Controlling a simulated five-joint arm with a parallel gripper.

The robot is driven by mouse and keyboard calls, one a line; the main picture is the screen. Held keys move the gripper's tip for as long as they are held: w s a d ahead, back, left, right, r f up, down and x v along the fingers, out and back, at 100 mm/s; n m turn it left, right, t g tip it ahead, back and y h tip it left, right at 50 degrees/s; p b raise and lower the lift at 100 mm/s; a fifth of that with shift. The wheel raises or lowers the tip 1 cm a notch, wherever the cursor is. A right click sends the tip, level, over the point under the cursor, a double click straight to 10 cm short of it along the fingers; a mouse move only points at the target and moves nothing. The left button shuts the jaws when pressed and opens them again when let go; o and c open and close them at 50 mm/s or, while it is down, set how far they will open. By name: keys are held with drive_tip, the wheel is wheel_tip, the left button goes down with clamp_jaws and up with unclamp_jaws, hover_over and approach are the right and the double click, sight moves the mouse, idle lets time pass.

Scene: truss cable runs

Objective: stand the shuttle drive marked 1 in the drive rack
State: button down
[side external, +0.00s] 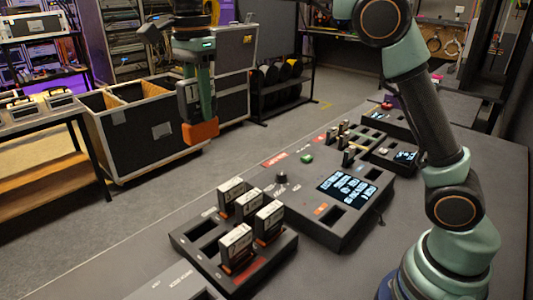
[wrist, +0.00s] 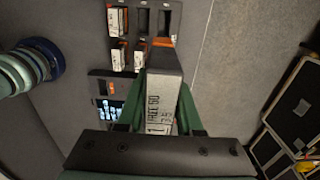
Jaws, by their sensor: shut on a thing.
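My gripper (side external: 205,108) is shut on a shuttle drive, a dark block with an orange end (side external: 200,131), and holds it upright in the air, well above the table. In the wrist view the held drive (wrist: 164,62) sits between the green fingers, and its white label shows a 1. The drive rack (side external: 180,238) is a dark box on the table, below and right of the gripper in the side view. Several labelled drives stand in it. One empty slot (side external: 203,228) shows at its left; the wrist view shows empty slots beyond the held drive.
An open black case (side external: 150,130) stands on the floor behind.

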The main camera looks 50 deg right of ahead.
sight(184, 117)
drive_tip(key=a+f, duration=0.1)
drive_tip(key=w+a+f, duration=0.1)
drive_tip(key=a, duration=0.1)
drive_tip(key=shift+a, duration=0.1)
wheel_tip(184, 117, down, 21)
drive_tip(key=shift+r, duration=0.15)
idle(0.6)
drive_tip(key=shift+f, duration=2.2)
idle(3.0)
drive_tip(key=shift+c, duration=2.4)
unclamp_jaws()
drive_tip(key=shift+o, duration=0.3)
drive_tip(key=shift+o, duration=1.3)
